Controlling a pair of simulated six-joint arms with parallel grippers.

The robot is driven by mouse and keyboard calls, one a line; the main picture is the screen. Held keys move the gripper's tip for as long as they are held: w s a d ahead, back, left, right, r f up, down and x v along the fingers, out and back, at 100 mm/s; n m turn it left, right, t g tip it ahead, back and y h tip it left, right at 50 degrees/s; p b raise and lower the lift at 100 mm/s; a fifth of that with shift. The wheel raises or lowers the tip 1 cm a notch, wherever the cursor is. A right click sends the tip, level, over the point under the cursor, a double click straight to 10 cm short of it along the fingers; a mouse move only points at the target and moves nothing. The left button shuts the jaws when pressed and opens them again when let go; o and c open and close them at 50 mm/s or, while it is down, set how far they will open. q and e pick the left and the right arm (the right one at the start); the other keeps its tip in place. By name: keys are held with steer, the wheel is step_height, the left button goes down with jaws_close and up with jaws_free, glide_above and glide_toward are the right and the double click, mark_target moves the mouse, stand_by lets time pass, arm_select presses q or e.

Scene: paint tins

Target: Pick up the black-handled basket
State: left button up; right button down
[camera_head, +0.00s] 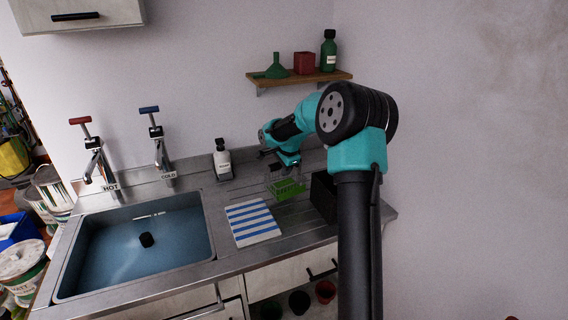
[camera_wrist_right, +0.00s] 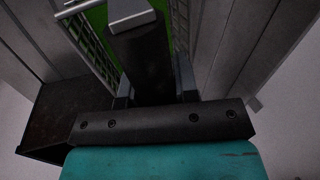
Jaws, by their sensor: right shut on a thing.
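The basket (camera_head: 287,190) is small and green with wire sides. It is on or just above the ribbed metal drainboard, right of the striped cloth; I cannot tell if its bottom touches. My right gripper (camera_head: 287,166) is right over it, pointing down. In the right wrist view the basket's mesh side (camera_wrist_right: 92,45) and green inside show past the gripper. The black handle (camera_wrist_right: 145,65) runs between the fingers, and the right gripper (camera_wrist_right: 155,92) is shut on it. My left gripper is in neither view.
A black box (camera_head: 323,196) stands close to the right of the basket. A blue-striped cloth (camera_head: 252,222) lies to its left, then the sink (camera_head: 205,245). A wooden shelf (camera_head: 300,78) hangs above.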

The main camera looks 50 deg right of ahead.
steer(key=s+a, duration=0.5)
steer(key=a, duration=0.1)
steer(key=shift+s+a+r, duration=0.3)
steer(key=shift+s+r, duration=0.1)
